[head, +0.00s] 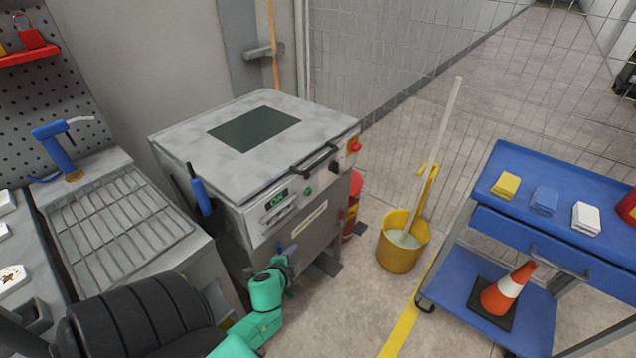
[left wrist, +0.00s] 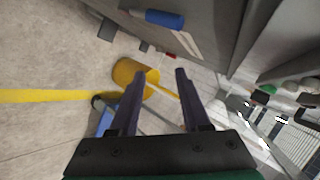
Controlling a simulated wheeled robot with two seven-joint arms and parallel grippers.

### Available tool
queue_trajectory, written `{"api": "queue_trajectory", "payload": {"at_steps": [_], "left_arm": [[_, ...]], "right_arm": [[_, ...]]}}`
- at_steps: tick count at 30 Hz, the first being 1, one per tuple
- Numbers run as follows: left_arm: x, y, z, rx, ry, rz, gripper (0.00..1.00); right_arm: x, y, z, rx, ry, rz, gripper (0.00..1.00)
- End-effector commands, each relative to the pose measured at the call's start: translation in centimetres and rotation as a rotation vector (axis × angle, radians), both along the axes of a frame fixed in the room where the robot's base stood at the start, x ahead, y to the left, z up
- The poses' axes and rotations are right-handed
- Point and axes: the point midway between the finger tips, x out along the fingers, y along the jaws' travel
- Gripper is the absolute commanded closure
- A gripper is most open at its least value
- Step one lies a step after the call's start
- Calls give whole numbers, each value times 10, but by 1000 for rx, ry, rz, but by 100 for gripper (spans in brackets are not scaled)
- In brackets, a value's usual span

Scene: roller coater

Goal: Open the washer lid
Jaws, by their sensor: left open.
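The washer (head: 310,226) is a grey metal box in the middle of the head view. Its lid (head: 185,140) lies flat and closed on top, with a dark window (head: 254,129). A dark bar handle (head: 313,160) runs along the lid's front edge. My left gripper (head: 285,249) is low in front of the washer, below the lid handle and apart from it; it is partly hidden by its own wrist. In the left wrist view the two dark fingers (left wrist: 158,78) stand apart with nothing held between them. My right gripper is not in view.
A yellow mop bucket (head: 400,255) stands right of the washer; it also shows beyond my fingers in the left wrist view (left wrist: 124,73). A blue cart (head: 485,218) stands at the right. A sink with a rack (head: 112,228) is at the left. Floor is clear in front.

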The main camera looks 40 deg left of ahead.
Motion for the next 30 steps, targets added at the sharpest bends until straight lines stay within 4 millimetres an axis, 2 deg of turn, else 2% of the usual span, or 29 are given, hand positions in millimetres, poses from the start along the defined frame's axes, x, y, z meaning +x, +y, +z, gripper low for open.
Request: {"api": "queue_trajectory", "payload": {"at_steps": [1, 3, 6, 9, 12, 14, 24, 30], "left_arm": [[25, 10, 26, 161, -110, -56, 53], [43, 11, 99, 378, -240, -110, 53], [47, 1, 177, 597, -368, -147, 53], [46, -7, 216, 698, -424, -157, 53], [54, -5, 228, 712, -432, -159, 53], [64, -1, 230, 711, -432, -159, 53], [146, 35, 235, 708, -432, -156, 53], [174, 47, 234, 706, -430, -157, 53]], "right_arm": [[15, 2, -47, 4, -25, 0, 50], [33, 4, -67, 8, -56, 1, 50], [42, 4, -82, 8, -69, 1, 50], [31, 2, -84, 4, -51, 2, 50], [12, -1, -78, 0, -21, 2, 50], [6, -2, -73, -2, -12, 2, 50], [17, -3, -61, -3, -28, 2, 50], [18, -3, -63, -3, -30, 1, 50]]}}
